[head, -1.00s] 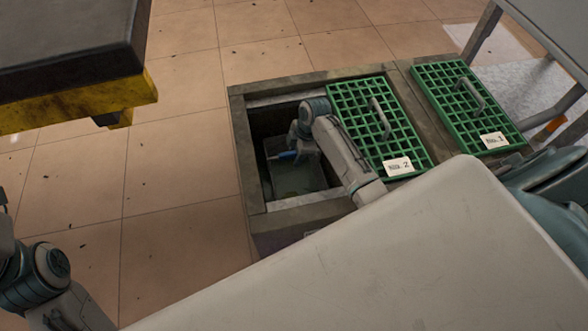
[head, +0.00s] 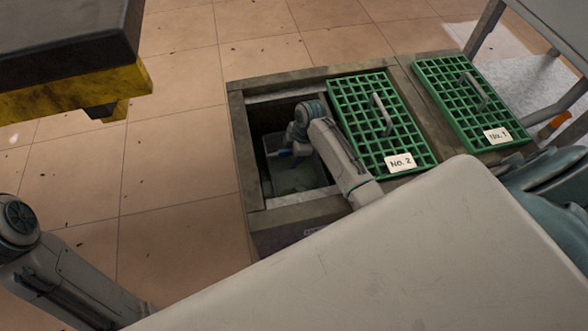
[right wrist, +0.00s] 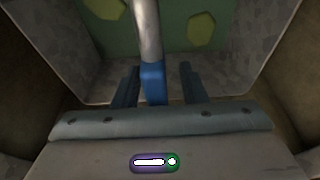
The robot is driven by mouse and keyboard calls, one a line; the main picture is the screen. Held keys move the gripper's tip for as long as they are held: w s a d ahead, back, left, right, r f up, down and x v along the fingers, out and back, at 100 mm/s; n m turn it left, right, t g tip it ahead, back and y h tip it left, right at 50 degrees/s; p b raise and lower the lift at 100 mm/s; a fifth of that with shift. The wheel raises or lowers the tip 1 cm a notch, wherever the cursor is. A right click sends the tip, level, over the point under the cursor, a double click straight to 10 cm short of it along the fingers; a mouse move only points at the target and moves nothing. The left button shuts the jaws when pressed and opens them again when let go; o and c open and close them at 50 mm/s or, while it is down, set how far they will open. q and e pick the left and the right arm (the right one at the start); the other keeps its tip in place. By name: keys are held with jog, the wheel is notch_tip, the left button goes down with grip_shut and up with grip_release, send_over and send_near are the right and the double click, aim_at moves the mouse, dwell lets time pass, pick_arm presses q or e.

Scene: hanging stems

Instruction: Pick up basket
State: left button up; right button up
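The basket (head: 297,180) sits down in the open pit (head: 252,184). It is a pale, box-shaped container, partly hidden by my right arm. The right wrist view looks into it: grey walls (right wrist: 82,60) and a green bottom with yellow-green patches. Its handle (right wrist: 153,82), a grey bar with a blue grip, runs up between the fingers of my right gripper (right wrist: 158,86). The fingers stand apart on either side of the blue grip, with a gap visible on the right. The left arm shows at the lower left of the head view, but its gripper is out of view.
Two green grates, No. 2 (head: 376,133) and No. 1 (head: 462,95), lie right of the opening. The stone rim surrounds the pit closely. A black and yellow structure (head: 72,80) stands upper left, a metal frame (head: 483,27) upper right. Tiled floor left is clear.

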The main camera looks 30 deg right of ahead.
jog(key=shift+f+p, duration=0.25)
jog(key=shift+p, duration=0.05)
dwell(0.5)
grip_shut()
